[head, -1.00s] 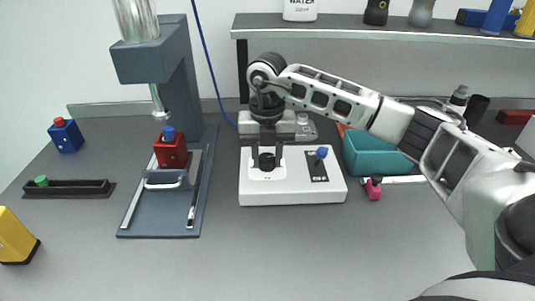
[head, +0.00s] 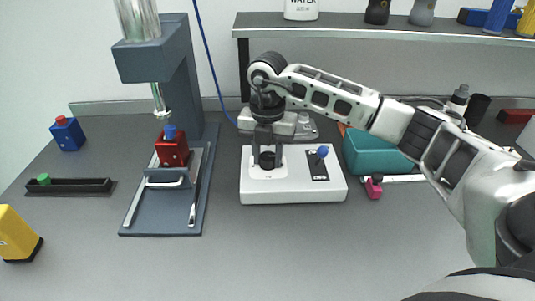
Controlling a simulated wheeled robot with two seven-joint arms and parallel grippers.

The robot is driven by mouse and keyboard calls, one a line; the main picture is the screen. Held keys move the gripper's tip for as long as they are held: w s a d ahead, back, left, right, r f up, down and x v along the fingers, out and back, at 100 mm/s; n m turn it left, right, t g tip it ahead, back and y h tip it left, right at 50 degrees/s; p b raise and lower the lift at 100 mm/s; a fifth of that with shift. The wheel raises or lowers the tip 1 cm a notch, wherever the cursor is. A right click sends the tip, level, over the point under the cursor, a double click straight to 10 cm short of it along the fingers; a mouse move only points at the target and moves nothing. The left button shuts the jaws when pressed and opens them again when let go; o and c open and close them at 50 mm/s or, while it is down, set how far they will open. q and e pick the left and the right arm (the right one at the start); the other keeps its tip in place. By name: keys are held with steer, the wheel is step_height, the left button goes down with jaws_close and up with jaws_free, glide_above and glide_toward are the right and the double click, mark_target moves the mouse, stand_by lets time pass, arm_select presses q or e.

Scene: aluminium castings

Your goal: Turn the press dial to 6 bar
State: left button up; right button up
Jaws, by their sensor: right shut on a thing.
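The press dial (head: 267,161) is a black round knob on the white control box (head: 293,191) in the middle of the table. My right gripper (head: 266,163) comes down from above with its fingers on either side of the dial, shut on it. The dial's pointer and scale are too small and too covered to read. The box also has a blue-tipped lever (head: 322,152) on a dark slotted plate. The press (head: 165,60) stands to the left of the box. My left gripper is not in view.
A red block (head: 171,152) with a blue knob sits on the press bed. A black rail (head: 68,188), a blue block (head: 67,136) and a yellow block (head: 18,236) lie to the left. A teal bin (head: 372,155) and pink object (head: 374,188) lie right. The front table is clear.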

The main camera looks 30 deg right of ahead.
mark_target(268, 157)
steer(key=o, duration=1)
steer(key=shift+c, duration=0.2)
steer(key=shift+r, duration=0.1)
step_height(268, 157, up, 16)
